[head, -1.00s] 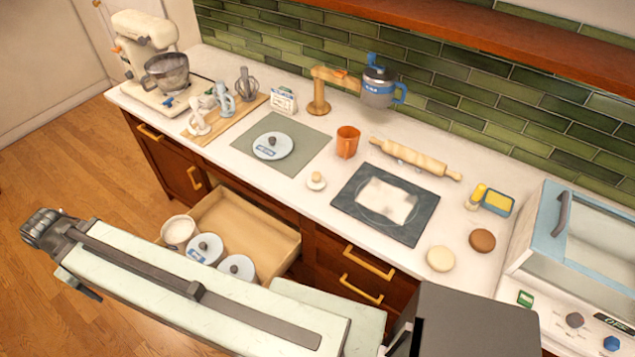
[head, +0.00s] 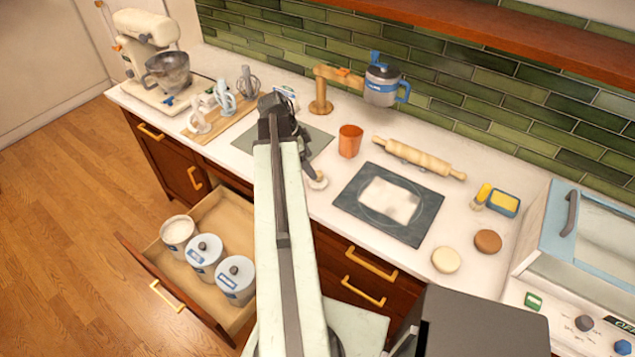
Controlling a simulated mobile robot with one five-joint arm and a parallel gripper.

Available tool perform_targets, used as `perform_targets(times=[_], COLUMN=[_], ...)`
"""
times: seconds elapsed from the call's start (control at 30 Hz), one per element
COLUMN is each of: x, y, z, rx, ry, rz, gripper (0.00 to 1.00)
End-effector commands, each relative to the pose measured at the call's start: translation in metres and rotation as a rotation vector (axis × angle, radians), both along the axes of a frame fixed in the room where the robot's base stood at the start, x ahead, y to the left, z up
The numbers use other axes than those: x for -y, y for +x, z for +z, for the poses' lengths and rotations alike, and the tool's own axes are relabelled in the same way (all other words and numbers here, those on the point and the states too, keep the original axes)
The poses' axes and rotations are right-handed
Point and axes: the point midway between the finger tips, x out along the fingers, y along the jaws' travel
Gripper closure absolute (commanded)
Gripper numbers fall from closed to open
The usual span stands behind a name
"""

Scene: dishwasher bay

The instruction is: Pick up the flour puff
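The flour puff (head: 318,183), a small cream disc with a light knob, sits on the white counter left of the dark board, in the head view. My gripper (head: 311,170) is dark and points down from the end of my arm, its tip at or just above the puff's knob. I cannot tell whether it touches the puff, nor whether its fingers are open or shut. Part of the puff is hidden behind the gripper.
An orange cup (head: 350,141) stands close behind the puff. A dark board (head: 420,228) with a floured patch and a rolling pin (head: 420,158) are to the right. An open drawer (head: 222,218) with three canisters juts out at the front left.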

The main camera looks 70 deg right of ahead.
Motion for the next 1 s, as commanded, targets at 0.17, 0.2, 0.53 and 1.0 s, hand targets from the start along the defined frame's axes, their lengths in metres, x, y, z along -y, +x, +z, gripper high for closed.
perform_targets(times=[0.17,0.2,0.53,1.0], x=[0.003,0.003,0.004,0.009], y=[-0.006,-0.007,-0.023,-0.029], z=[-0.025,-0.026,-0.058,-0.069], rx=[0.0,0.0,0.0,0.0], ry=[0.001,0.002,0.002,0.001], rz=[0.003,0.004,0.004,0.007], gripper=[0.15,0.15,0.15,0.49])
